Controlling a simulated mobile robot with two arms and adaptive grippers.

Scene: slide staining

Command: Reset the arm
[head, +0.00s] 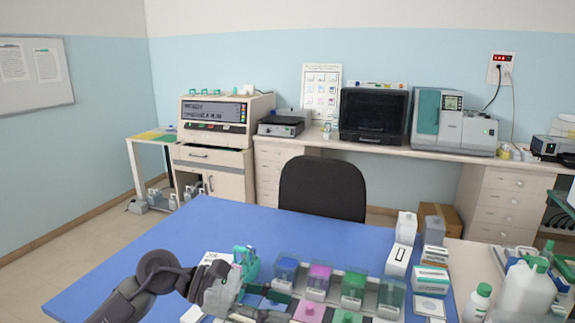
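My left arm comes in from the lower left over the blue table (150,245). Its gripper (236,290) is at the near edge of the table, left of a row of staining jars. A teal rack-like object (247,262) shows just behind and above the gripper; I cannot tell whether they touch. The fingers are small and mixed with the clutter, so I cannot tell whether they are open or shut. My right gripper is not in view.
Staining jars with blue (286,270), pink (319,277) and green (353,284) tops stand right of the gripper. Boxes (430,280) and white bottles (525,290) stand farther right. A black chair (322,187) is behind the table. The table's left and back are clear.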

